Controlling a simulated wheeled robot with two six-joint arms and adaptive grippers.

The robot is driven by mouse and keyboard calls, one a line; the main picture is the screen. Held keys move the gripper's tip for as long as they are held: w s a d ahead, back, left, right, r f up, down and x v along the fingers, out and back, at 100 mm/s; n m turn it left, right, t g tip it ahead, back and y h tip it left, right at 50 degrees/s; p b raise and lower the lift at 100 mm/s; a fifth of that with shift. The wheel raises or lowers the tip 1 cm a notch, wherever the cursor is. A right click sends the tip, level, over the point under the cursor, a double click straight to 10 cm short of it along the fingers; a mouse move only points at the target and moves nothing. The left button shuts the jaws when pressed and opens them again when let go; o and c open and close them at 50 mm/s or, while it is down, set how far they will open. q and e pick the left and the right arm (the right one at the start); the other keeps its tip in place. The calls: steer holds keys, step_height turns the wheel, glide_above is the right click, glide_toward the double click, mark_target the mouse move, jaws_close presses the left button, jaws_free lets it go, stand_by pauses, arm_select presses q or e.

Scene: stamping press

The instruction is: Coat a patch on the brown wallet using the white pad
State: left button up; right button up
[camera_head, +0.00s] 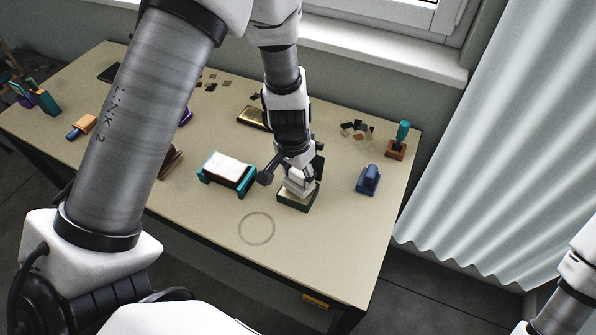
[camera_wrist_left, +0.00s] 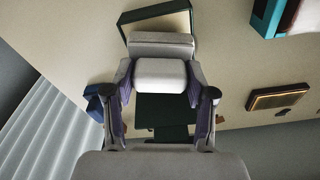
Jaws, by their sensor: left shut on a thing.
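My left gripper (camera_head: 292,170) is shut on the white pad (camera_head: 300,187), a pale block. In the left wrist view the pad (camera_wrist_left: 160,75) sits between both fingers. It is at an open dark green box (camera_head: 297,204); I cannot tell whether they touch. The box's cream inside shows in the wrist view (camera_wrist_left: 158,22). A brown piece with gold edging (camera_head: 252,118) lies behind the gripper, and a dark brown piece (camera_head: 172,162) is partly hidden by my left arm. I cannot tell which is the wallet. My right gripper is out of view.
A teal-ended holder (camera_head: 210,175) with a white top stands left of the green box. A blue object (camera_head: 368,180) and a teal-handled stamp (camera_head: 402,139) stand right. Small dark chips (camera_head: 357,130) lie behind. The table front, with a faint ring (camera_head: 257,228), is clear.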

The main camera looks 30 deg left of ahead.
mark_target(297, 172)
arm_select(q)
steer(key=shift+s, duration=0.1)
steer(key=shift+f+b, duration=0.55)
steer(key=shift+b, duration=0.1)
stand_by(1.5)
step_height(297, 172, up, 7)
steer(key=p, duration=0.6)
steer(key=shift+r, duration=0.1)
stand_by(0.3)
